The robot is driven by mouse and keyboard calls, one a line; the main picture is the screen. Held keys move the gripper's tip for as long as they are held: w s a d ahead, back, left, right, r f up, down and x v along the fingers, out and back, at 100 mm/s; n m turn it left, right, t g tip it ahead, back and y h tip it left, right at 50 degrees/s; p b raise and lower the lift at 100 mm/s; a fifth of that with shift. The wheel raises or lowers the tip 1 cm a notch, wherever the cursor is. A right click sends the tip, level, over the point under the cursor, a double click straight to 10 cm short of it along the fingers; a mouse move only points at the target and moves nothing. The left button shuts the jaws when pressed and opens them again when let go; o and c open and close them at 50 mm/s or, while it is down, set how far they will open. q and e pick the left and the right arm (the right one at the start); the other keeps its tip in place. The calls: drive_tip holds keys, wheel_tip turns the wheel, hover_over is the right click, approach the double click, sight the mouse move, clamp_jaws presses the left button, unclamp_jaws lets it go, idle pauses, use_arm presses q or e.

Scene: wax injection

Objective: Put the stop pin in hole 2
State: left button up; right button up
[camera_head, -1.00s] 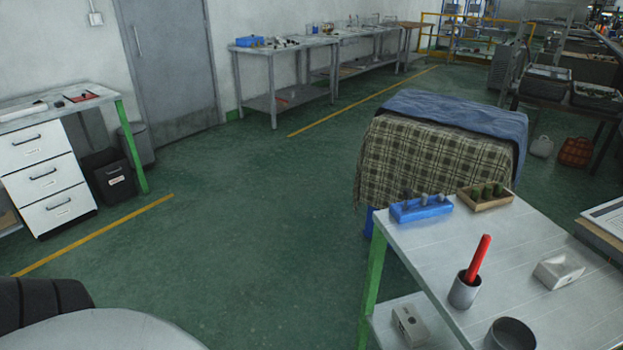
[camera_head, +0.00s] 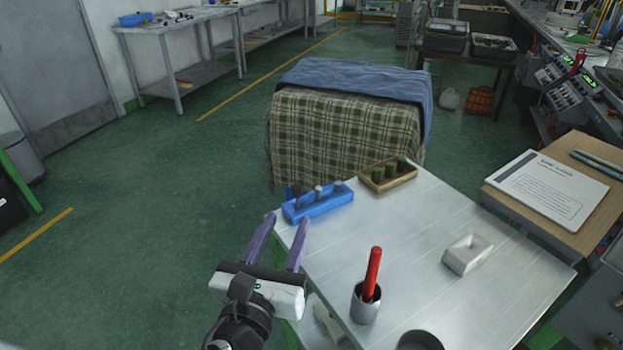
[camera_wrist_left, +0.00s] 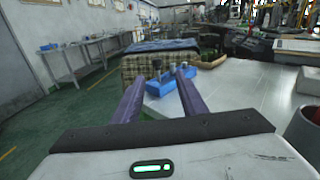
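A blue block (camera_head: 318,208) stands at the far left corner of the white table, with a dark pin (camera_head: 296,195) at its left end and two lighter grey pins to the right. I cannot tell which one is the stop pin, or which hole is hole 2. My left gripper (camera_head: 287,220) is open and empty, its purple fingers pointing toward the block from the table's left edge. In the left wrist view the blue block (camera_wrist_left: 174,96) shows between and beyond the fingers (camera_wrist_left: 159,77), apart from them. My right gripper is not in view.
A grey cup (camera_head: 365,304) holds a red-handled tool. A white dish (camera_head: 467,255) and a dark round container (camera_head: 420,341) are on the table. Its middle is clear.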

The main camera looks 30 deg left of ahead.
sight(295, 191)
use_arm(q)
drive_tip(key=shift+w+a+r+m, duration=0.15)
drive_tip(key=shift+w+r, duration=0.2)
drive_tip(key=shift+w, duration=0.2)
drive_tip(key=shift+w+a+r+m, duration=0.15)
drive_tip(key=shift+w+r, duration=0.2)
drive_tip(key=shift+w, duration=0.2)
drive_tip(key=x, duration=0.2)
drive_tip(key=shift+w+a+p, duration=0.1)
drive_tip(key=shift+w+p, duration=0.15)
drive_tip(key=shift+p, duration=0.1)
drive_tip(key=x, duration=0.4)
drive_tip(key=shift+w+a, duration=0.15)
drive_tip(key=shift+w+a+f, duration=0.1)
drive_tip(key=shift+w+a, duration=0.05)
drive_tip(key=shift+w, duration=0.3)
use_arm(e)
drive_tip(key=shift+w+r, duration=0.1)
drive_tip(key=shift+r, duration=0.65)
use_arm(q)
clamp_jaws()
